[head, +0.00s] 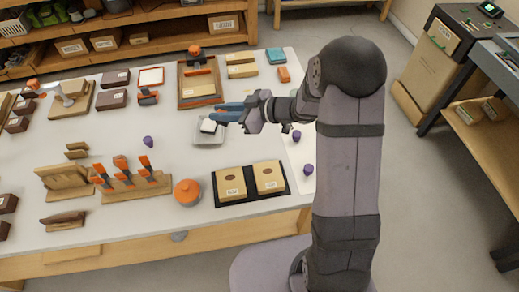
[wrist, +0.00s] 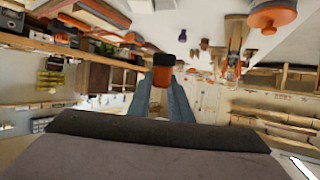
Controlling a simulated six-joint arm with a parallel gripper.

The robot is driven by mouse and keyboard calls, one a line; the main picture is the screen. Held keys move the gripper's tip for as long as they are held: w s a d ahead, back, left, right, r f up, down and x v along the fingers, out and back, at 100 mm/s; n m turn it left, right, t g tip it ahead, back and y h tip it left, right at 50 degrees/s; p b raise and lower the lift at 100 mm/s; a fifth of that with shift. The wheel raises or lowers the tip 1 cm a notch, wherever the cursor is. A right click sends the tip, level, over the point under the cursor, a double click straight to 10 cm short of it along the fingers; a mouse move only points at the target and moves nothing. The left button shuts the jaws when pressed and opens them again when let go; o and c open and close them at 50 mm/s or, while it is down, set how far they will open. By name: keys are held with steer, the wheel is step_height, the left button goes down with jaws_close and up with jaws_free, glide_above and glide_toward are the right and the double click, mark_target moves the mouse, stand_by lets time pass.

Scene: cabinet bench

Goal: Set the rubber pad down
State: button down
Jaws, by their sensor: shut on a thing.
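My gripper (head: 222,114) reaches left over the bench with its blue fingers nearly level. In the wrist view its fingertips (wrist: 164,85) are closed on a small orange-red thing with a dark end (wrist: 163,61), which I take to be the rubber pad. The fingers hide most of it in the head view. A pale grey dish (head: 205,140) lies below the fingertips. A small white block (head: 208,126) shows at the dish, just under the fingertips. I cannot tell whether it touches them.
An orange round jar (head: 187,191) and a black tray with two tan boxes (head: 219,200) stand towards the front. A rack of orange-handled tools (head: 130,190) is at the left front. A purple piece (head: 148,142) lies left of the dish. Bare bench surrounds it.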

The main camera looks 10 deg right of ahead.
steer(key=s+d+f+m+t+h, duration=0.2)
steer(key=d+f+m+t+h, duration=0.3)
steer(key=d, duration=0.5)
steer(key=shift+d+f+m+h, duration=0.15)
steer(key=shift+d+m+h, duration=0.25)
steer(key=shift+m+h, duration=0.5)
steer(key=shift+f+p, duration=0.4)
steer(key=shift+f, duration=4.55)
steer(key=shift+f, duration=0.1)
steer(key=shift+f, duration=0.1)
steer(key=c, duration=1.6)
jaws_free()
